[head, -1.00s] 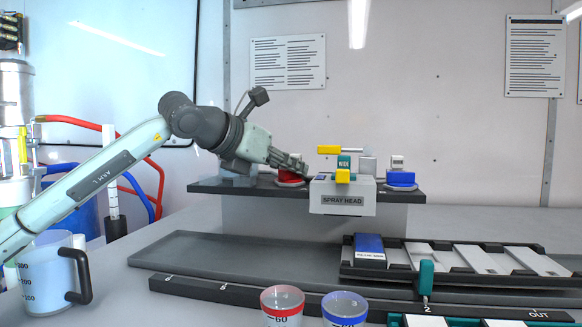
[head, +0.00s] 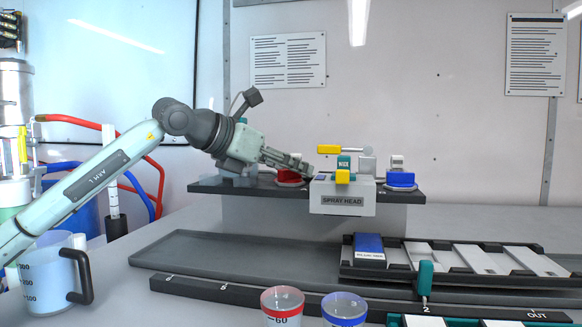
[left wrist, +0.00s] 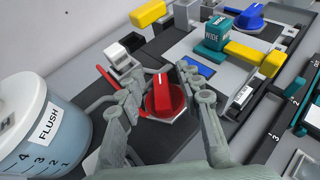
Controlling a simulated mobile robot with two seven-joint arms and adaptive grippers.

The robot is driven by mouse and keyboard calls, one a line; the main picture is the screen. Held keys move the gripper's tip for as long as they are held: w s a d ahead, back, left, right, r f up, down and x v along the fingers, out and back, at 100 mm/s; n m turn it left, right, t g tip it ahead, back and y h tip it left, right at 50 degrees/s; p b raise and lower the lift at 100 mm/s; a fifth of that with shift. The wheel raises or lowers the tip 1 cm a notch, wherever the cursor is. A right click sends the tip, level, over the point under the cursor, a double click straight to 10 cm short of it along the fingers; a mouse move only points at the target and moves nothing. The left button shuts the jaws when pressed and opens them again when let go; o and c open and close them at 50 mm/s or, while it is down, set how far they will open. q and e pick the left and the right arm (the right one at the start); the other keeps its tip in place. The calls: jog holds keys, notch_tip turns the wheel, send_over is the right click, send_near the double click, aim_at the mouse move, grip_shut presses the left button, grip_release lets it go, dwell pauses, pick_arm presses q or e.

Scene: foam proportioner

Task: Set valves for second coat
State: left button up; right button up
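The red valve knob (head: 289,178) sits on the dark shelf left of the grey spray head (head: 342,200), partly hidden by my gripper. My left gripper (head: 305,170) is at the red knob. In the left wrist view its fingers are apart, on either side of the upright red knob (left wrist: 162,93), with gaps visible. A blue valve knob (head: 401,179) stands right of the spray head; it also shows in the left wrist view (left wrist: 248,17). A teal block marked WIDE (head: 344,162) and yellow handles (head: 329,149) top the spray head. My right gripper is out of view.
A FLUSH container (left wrist: 40,120) stands close left of the gripper in the wrist view. Red-rimmed (head: 283,303) and blue-rimmed (head: 344,308) cups stand in front. A rack of panels (head: 450,262) lies at right, and a jug (head: 47,272) at left. The long grey tray (head: 230,256) has bare room.

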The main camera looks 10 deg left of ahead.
pick_arm(q)
jog(key=v, duration=1.2)
jog(key=shift+a, duration=0.1)
